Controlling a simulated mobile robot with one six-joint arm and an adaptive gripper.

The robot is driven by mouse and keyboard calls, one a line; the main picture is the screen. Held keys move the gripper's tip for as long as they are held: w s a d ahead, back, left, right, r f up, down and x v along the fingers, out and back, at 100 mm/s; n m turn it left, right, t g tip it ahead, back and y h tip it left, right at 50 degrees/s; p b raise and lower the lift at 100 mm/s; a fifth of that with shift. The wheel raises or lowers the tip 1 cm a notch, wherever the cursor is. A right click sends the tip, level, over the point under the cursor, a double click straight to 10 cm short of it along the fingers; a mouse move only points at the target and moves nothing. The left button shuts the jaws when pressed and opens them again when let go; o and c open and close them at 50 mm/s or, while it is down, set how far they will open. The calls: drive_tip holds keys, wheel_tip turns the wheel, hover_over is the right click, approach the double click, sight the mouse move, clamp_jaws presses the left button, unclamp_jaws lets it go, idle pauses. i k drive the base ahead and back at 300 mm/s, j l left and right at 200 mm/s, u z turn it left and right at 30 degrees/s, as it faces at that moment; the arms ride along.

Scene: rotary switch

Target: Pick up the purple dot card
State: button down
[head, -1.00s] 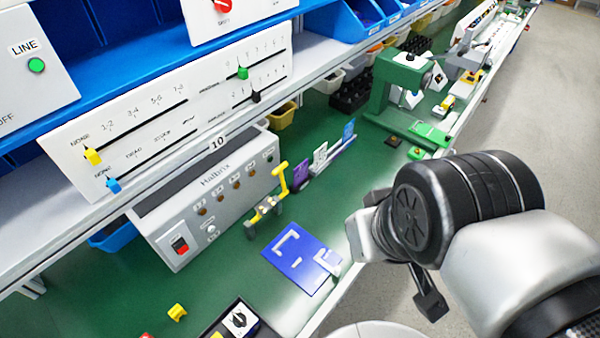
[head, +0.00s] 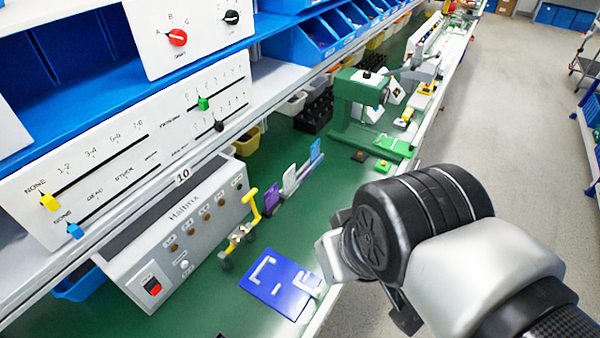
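A purple card (head: 271,198) stands upright at the near end of a small rack on the green bench. A pale grey card (head: 290,177) and a blue card (head: 315,151) stand behind it in the same row. The cards are too small here to make out any dots. My arm is at the right, over the bench's front edge. The part of my gripper (head: 404,314) that shows is dark and hangs below the wrist, to the right of and apart from the cards. Most of it is hidden behind my wrist, and its opening cannot be seen.
A yellow clamp-like fixture (head: 240,232) stands just left of the cards. A blue plate (head: 278,284) with white pieces lies in front. A grey Halbrix box (head: 180,240) is at the left, and a green machine (head: 358,112) stands beyond. The shelf (head: 150,205) overhangs the bench's back.

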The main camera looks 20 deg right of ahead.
sight(271, 197)
drive_tip(key=i+l+u, duration=0.1)
drive_tip(key=l, duration=0.25)
drive_tip(key=i+l+u, duration=0.1)
drive_tip(key=i+l, duration=0.4)
drive_tip(key=l, duration=0.2)
drive_tip(key=i+l+u, duration=0.15)
drive_tip(key=l, duration=0.2)
drive_tip(key=i+l+u, duration=0.1)
drive_tip(key=l, duration=0.25)
drive_tip(key=i, duration=0.1)
